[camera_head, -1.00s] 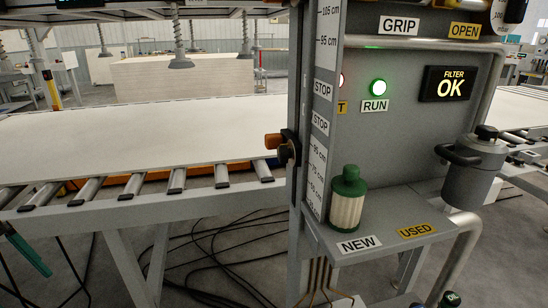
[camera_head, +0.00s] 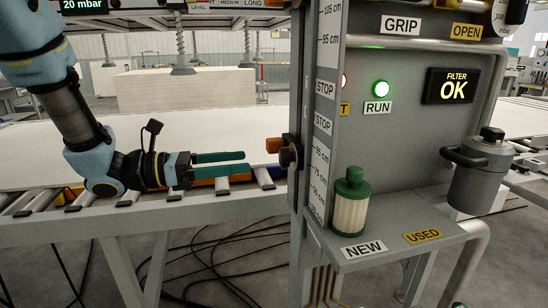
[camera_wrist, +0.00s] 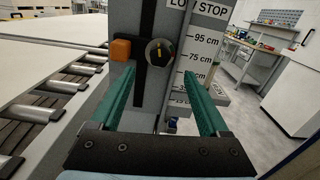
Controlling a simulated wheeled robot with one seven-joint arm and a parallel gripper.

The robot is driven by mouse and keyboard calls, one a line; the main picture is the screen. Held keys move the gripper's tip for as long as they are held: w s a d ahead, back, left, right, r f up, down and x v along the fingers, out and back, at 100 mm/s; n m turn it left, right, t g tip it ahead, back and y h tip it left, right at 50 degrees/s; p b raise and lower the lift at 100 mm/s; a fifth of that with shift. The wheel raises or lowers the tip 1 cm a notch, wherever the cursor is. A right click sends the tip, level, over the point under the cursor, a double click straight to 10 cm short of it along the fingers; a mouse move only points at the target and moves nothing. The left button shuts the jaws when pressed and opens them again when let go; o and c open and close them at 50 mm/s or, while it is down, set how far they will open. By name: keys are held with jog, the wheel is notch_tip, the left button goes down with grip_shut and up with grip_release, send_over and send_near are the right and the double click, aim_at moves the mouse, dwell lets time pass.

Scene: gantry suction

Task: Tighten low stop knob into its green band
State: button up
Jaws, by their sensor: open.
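The low stop knob (camera_head: 288,157) is a dark round knob on the side of the grey column, beside an orange block (camera_head: 273,145). In the wrist view the knob (camera_wrist: 160,52) shows a round face with a thin pale mark, too small to read. I cannot make out a green band on it. My gripper (camera_head: 247,163) has two green fingers, open and empty, pointing right toward the knob with a gap between. In the wrist view the knob lies ahead, between and beyond the fingertips of my gripper (camera_wrist: 160,80).
The column carries a cm scale (camera_wrist: 203,55) and a LOW STOP label (camera_wrist: 198,8). A roller conveyor (camera_head: 200,185) holds a pale board (camera_head: 210,130) left of the column. A green-capped filter (camera_head: 350,203) stands on the shelf (camera_head: 400,235); a grey canister (camera_head: 480,175) hangs right.

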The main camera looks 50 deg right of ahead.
aim_at(280, 158)
jog(key=p+x, duration=0.1)
jog(key=x, duration=0.7)
jog(key=shift+s+d+p, duration=0.1)
jog(key=shift+p, duration=0.25)
grip_shut()
